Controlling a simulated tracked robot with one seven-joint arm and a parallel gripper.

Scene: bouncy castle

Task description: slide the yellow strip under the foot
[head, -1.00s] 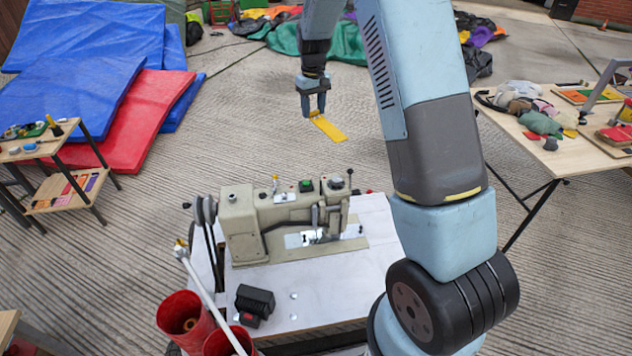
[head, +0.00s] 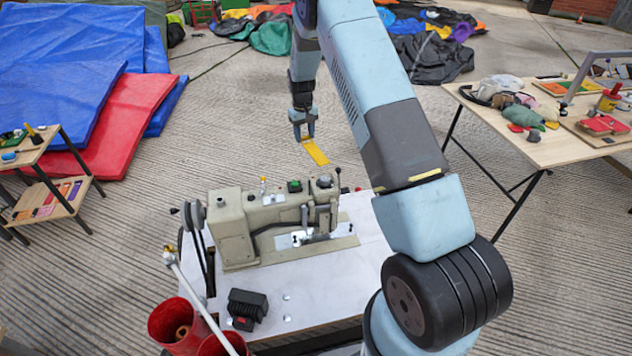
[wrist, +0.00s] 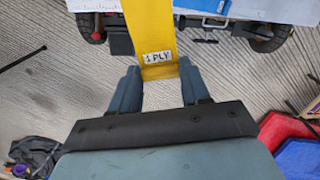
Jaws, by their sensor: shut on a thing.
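My gripper (head: 303,133) is shut on one end of the yellow strip (head: 316,152), behind and above the sewing machine in the head view. In the wrist view the strip (wrist: 152,32) runs away from between the fingers (wrist: 160,82) and bears a "1 PLY" label. The beige sewing machine (head: 235,230) stands on a white table (head: 330,290). Its foot area (head: 304,236) is under the head at the machine's right end; the foot itself is too small to make out clearly. The strip's free end is apart from the machine.
A wooden table (head: 560,150) with cloths and trays stands at right. Blue (head: 60,110) and red mats (head: 130,120) lie at left. Open concrete floor lies behind the machine.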

